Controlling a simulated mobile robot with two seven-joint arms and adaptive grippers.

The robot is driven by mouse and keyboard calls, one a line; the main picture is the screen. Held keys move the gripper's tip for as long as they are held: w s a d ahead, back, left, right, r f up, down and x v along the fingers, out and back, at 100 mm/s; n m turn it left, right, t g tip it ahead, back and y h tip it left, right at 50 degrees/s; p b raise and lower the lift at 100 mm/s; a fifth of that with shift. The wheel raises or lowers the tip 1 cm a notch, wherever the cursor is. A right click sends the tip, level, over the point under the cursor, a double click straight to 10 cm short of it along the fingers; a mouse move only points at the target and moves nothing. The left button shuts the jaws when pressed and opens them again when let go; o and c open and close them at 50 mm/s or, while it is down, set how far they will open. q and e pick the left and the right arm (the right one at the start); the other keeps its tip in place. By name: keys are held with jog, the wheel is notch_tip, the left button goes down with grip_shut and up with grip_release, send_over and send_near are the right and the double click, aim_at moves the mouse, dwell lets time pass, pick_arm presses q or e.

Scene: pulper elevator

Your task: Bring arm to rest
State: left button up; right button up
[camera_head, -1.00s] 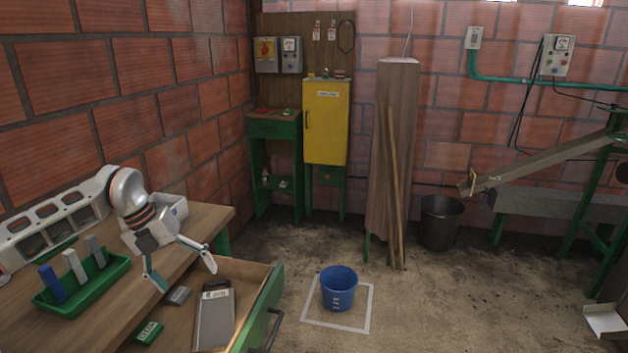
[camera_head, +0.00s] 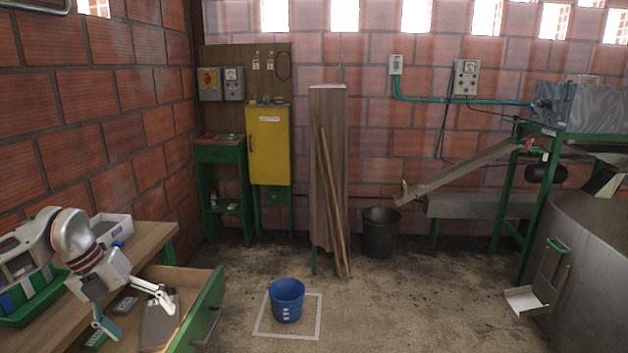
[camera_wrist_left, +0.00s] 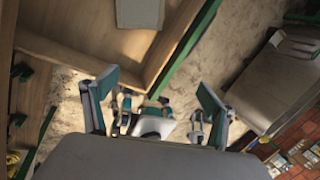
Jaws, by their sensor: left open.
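My left arm comes in from the left in the head view, over the wooden workbench (camera_head: 150,240). Its gripper (camera_head: 135,312) is open and empty, with its two fingers spread above the open drawer (camera_head: 208,310). In the left wrist view the same gripper (camera_wrist_left: 155,105) shows its fingers wide apart with nothing held between them. A grey flat case (camera_head: 160,322) lies in the drawer, partly behind the fingers. My right gripper is not in view.
A green tray (camera_head: 35,312) stands on the bench beside my arm, with a white bin (camera_head: 112,230) behind. A blue bucket (camera_head: 287,300) stands inside a white floor square. A black bucket (camera_head: 381,232) and leaning planks (camera_head: 328,180) are farther back. The floor at centre right is clear.

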pick_arm(q)
jog(key=d+m+g+h, duration=0.2)
jog(key=d+m, duration=0.2)
jog(key=d, duration=1.9)
jog(key=s+d+f+n+t+h, duration=0.1)
jog(key=s+d+f+n+h, duration=0.2)
jog(key=s+d+h, duration=0.6)
jog(key=a+f+n+t+y, duration=0.5)
jog(key=a+f+n+t, duration=0.7)
jog(key=n, duration=0.5)
jog(key=s+a+f+n+g+y, duration=0.3)
jog(key=s+a+f+n+y, duration=0.4)
jog(key=s+a+f, duration=0.9)
jog(key=d+r+n, duration=0.1)
jog(key=d+n, duration=0.1)
jog(key=d, duration=0.4)
jog(key=d+r+n+t+p, duration=0.1)
jog(key=d+r+n, duration=0.1)
jog(key=d, duration=0.5)
jog(key=shift+n, duration=0.6)
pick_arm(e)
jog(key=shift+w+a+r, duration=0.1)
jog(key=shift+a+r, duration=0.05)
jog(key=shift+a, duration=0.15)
